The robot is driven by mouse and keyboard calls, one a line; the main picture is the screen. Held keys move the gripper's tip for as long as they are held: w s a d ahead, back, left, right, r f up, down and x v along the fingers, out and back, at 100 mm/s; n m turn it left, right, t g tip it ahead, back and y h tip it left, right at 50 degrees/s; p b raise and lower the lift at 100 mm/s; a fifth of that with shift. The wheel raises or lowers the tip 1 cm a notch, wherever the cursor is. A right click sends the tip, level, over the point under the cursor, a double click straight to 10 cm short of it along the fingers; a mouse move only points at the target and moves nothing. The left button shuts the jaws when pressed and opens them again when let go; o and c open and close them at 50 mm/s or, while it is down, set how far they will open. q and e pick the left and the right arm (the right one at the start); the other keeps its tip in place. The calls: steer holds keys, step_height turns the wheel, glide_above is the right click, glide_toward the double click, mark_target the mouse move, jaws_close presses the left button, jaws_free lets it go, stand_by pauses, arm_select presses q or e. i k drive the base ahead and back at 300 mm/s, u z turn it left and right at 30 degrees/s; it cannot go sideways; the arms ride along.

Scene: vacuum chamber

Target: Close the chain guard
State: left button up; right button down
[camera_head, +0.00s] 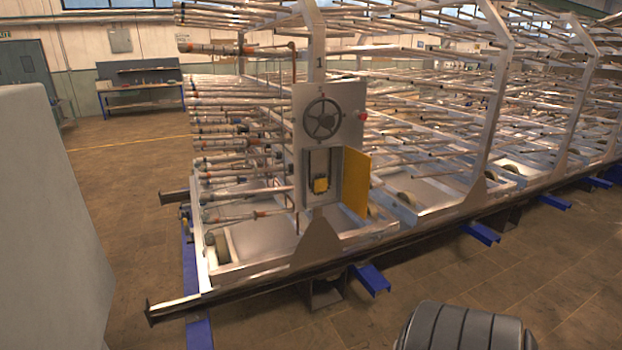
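The chain guard looks to be the yellow panel (357,182) on the grey metal box (328,125) at the front of the pipe rack. It stands swung open to the right of the box's opening (321,176). A small yellow part (320,185) shows inside the opening. A dark handwheel (322,118) sits above it, with a red knob (362,116) at the box's right edge. Neither of my grippers is in view.
The long metal rack frame (300,268) stands on blue floor supports (371,279). Many pipes (240,118) stick out left of the box. A large pale grey surface (45,220) blocks the left.

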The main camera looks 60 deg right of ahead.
mark_target(356, 185)
steer(key=u, duration=1.95)
steer(key=k, duration=2.75)
steer(key=z, duration=2.4)
steer(key=k, duration=0.65)
steer(key=u, duration=0.3)
steer(key=i, duration=0.55)
steer(key=u, duration=0.4)
